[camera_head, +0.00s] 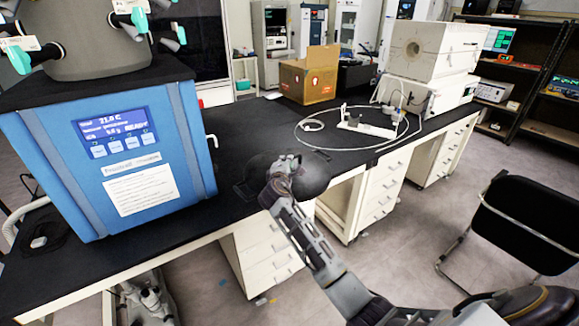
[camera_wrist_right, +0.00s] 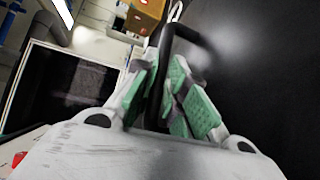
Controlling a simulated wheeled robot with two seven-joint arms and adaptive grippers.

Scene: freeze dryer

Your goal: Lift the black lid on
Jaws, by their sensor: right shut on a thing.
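The black lid (camera_head: 318,176) is a rounded dark shape at the middle of the bench in the head view, partly hidden behind my right gripper (camera_head: 287,166). In the right wrist view, the lid (camera_wrist_right: 270,75) is a broad dark surface on the right, with a black bar handle (camera_wrist_right: 183,32). The green finger pads of my right gripper (camera_wrist_right: 172,95) are shut on that handle from both sides. Against the black bench, I cannot tell whether the lid touches the top. My left gripper is not in view.
A blue freeze dryer (camera_head: 165,140) with a display and a grey chamber (camera_head: 95,45) with green-handled valves stands left. A cardboard box (camera_head: 308,78), a white cable loop (camera_head: 345,110) and a white furnace (camera_head: 430,50) are farther back. A black chair (camera_head: 525,220) stands right.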

